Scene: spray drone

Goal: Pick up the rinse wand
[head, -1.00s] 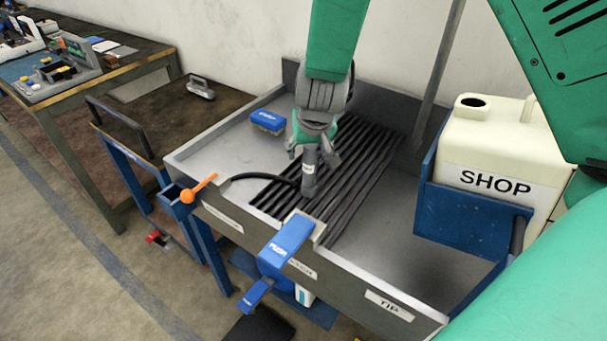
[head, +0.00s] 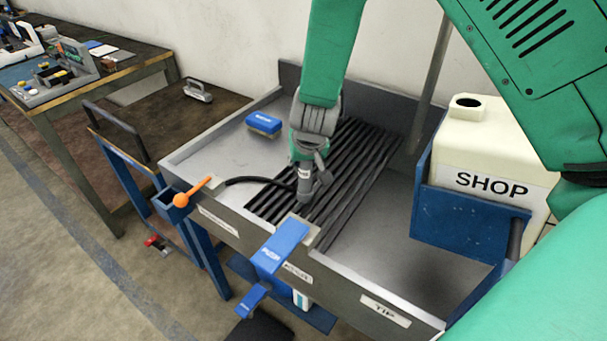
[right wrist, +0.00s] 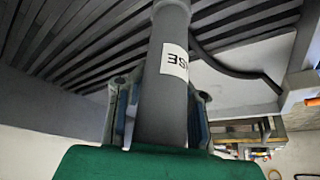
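The rinse wand (head: 305,188) is a grey tube with a white label, standing over the black slats of the wash sink. A black hose runs left from its lower end. My right gripper (head: 313,170) comes down on its upper part from above. In the right wrist view the wand (right wrist: 165,60) runs out from the palm between the two fingers (right wrist: 162,112). The fingers lie against both its sides and look shut on it. Part of the label is readable, upside down. The fingers hide the wand's top. My left gripper is not in view.
The sink (head: 220,157) has a blue brush (head: 263,124) at its back left, an orange-ended lever (head: 192,192) on its left rim and a blue pump-like part (head: 280,248) at the front. A cream SHOP tank (head: 480,145) stands right. The right basin is bare.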

